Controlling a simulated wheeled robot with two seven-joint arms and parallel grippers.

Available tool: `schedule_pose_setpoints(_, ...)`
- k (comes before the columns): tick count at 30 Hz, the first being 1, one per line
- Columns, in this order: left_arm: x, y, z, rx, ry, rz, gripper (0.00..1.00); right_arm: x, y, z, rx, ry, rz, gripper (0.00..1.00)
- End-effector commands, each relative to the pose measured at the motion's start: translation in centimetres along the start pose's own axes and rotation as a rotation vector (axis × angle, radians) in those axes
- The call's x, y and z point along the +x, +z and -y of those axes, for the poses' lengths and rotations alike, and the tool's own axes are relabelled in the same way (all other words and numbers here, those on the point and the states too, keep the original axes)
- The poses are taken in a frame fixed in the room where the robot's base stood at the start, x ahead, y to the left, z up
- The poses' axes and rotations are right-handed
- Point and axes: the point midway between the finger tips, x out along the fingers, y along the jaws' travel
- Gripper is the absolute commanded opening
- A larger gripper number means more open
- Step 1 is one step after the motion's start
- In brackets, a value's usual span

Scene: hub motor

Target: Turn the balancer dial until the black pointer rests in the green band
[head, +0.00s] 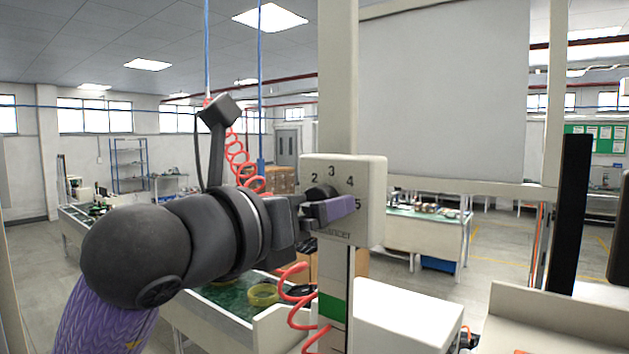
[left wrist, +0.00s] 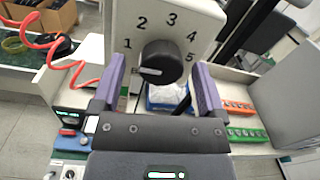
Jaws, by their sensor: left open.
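The balancer box (head: 372,200) is a pale housing on a post, numbered 1 to 5. Its black dial (left wrist: 160,58) shows in the left wrist view, with a white mark toward the left, just below the 1. In the head view the dial (head: 320,192) is partly hidden by my gripper. My left gripper (left wrist: 158,88) is open, its purple fingers on either side of the dial; I cannot tell whether they touch it. In the head view the gripper (head: 325,210) is at the box's front. A green band (head: 333,308) is on the strip below the box. I cannot make out the black pointer.
A red coiled hose (head: 297,285) hangs beside the strip. A workbench with a green mat (head: 235,297) stands behind my left arm. A large grey panel (head: 445,90) is at the upper right.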

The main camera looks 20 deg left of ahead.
Motion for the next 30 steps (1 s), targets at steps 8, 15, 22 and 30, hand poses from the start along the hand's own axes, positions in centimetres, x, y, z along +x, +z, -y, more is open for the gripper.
schedule_pose_setpoints(8, 0.99, -0.15, 0.01, 0.001, -0.001, -0.001, 0.93, -0.44, -0.02, -0.01, -0.001, 0.000, 0.000, 0.00)
schedule_pose_setpoints(15, 0.95, -0.14, 0.01, 0.001, -0.001, 0.000, 0.57, -0.43, -0.03, 0.00, -0.001, 0.000, 0.000, 0.00)
schedule_pose_setpoints(22, 0.94, -0.12, 0.02, 0.001, -0.002, 0.000, 0.09, -0.43, -0.04, 0.02, -0.001, 0.000, 0.000, 0.00)
schedule_pose_setpoints(30, 0.92, -0.16, 0.01, 0.024, -0.001, 0.000, 0.00, -0.13, -0.02, 0.03, -0.001, -0.001, 0.000, 0.00)
